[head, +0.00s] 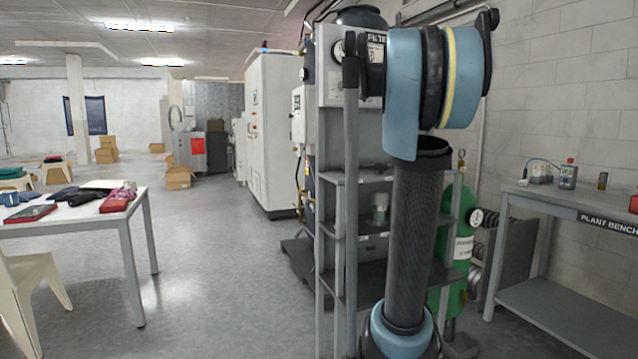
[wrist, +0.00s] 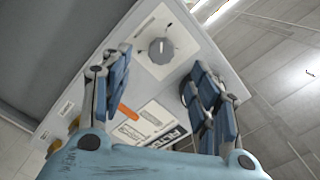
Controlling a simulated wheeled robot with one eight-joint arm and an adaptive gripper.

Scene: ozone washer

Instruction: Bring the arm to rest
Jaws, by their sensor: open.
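My arm (head: 412,230) stands upright in the right half of the head view, with blue joint covers at its top and bottom and a dark tube between. My gripper (wrist: 160,92) shows in the wrist view, its blue jointed fingers spread wide with nothing between them. Beyond the fingers is a light grey control panel (wrist: 215,62) with a round grey knob (wrist: 161,50) and an orange lever (wrist: 127,112). The fingers overlap the panel in the picture; I cannot tell the distance. I cannot make out the gripper in the head view.
A grey shelf frame (head: 337,240) stands close behind my arm, with a green cylinder (head: 461,225) beside it. The plant bench (head: 560,205) is at right. A white table (head: 75,213) and chair (head: 28,285) are at left. Floor between table and shelf is clear.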

